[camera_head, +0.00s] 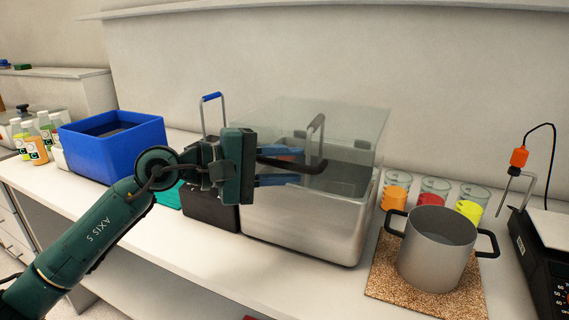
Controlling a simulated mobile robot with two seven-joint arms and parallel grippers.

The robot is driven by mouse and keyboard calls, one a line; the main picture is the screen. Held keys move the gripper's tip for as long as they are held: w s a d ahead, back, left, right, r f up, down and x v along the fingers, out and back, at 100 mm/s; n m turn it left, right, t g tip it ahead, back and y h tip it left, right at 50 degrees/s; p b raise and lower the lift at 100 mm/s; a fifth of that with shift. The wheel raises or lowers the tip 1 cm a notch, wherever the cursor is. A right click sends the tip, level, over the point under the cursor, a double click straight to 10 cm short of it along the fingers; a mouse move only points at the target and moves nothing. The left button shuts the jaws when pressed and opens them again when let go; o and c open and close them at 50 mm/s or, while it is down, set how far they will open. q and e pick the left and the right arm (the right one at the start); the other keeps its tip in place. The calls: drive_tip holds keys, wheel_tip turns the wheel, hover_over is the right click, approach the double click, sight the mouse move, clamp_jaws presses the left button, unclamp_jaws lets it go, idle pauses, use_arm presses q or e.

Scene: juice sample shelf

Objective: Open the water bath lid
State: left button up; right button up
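The water bath is a steel tank (300,225) in the middle of the bench with a clear, see-through lid (345,118) over it. The lid looks down on the tank. A dark bar handle (314,167) sticks out at the lid's front. My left gripper (292,167) is in front of the lid, pointing right, with its blue fingers above and below the bar. The fingers are apart, with a gap showing around the bar; I cannot tell whether either touches it. The gripper hides part of the tank and lid. My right gripper is not in view.
A blue bin (112,150) and bottles (38,137) stand at the left. A black container (210,210) is left of the tank. A wall is close behind.

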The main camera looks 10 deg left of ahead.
use_arm(q)
clamp_jaws()
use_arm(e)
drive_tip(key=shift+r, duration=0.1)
